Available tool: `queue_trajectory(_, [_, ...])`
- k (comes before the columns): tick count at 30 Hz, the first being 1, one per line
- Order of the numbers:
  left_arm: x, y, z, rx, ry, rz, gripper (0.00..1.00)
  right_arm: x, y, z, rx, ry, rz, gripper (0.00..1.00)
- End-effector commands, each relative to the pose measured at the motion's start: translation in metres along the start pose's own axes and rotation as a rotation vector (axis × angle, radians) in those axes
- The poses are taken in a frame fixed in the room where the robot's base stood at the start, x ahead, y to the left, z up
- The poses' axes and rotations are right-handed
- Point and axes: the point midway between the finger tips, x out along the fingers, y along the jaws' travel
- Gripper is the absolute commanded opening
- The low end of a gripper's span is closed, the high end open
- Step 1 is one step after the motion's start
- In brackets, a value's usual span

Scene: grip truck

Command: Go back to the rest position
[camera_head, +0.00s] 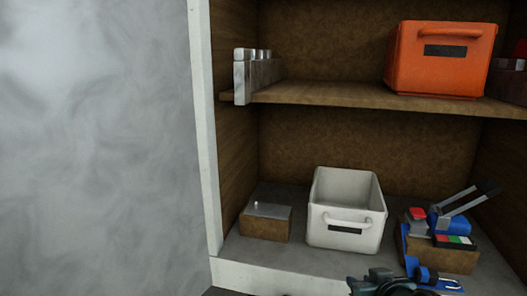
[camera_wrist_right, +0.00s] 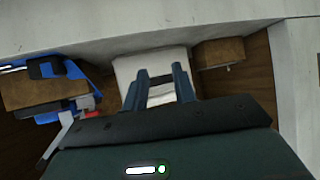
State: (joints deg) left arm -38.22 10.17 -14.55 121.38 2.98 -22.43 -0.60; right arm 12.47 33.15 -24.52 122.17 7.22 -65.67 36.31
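My right gripper (camera_wrist_right: 158,80) shows in the right wrist view with its two blue-grey fingers apart and nothing held between them. Beyond the gap is the white bin (camera_wrist_right: 131,66), at a distance. In the head view only part of my right gripper (camera_head: 420,283) shows at the bottom edge, in front of the lower shelf. The white bin also shows there (camera_head: 331,231), upright on the lower shelf, apart from the gripper. My left gripper is in neither view.
An orange bin (camera_head: 402,60) and grey metal pieces (camera_head: 258,72) are on the upper shelf (camera_head: 350,95). A pale frame post (camera_head: 205,130) borders the left.

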Motion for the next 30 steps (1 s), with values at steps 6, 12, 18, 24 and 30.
queue_trajectory(6, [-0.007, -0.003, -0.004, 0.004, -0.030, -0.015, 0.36, -0.011, -0.047, 0.105, -0.037, -0.047, -0.157, 0.27])
queue_trajectory(12, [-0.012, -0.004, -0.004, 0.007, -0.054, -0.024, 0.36, -0.047, -0.069, 0.187, -0.063, -0.049, -0.198, 0.27])
queue_trajectory(18, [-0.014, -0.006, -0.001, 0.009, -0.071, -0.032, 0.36, -0.078, -0.075, 0.231, -0.091, -0.045, -0.184, 0.27])
queue_trajectory(24, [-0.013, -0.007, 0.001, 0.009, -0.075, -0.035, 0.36, -0.084, -0.075, 0.240, -0.102, -0.042, -0.178, 0.27])
queue_trajectory(30, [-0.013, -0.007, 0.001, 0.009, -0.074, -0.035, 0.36, -0.084, -0.075, 0.240, -0.102, -0.042, -0.179, 0.27])
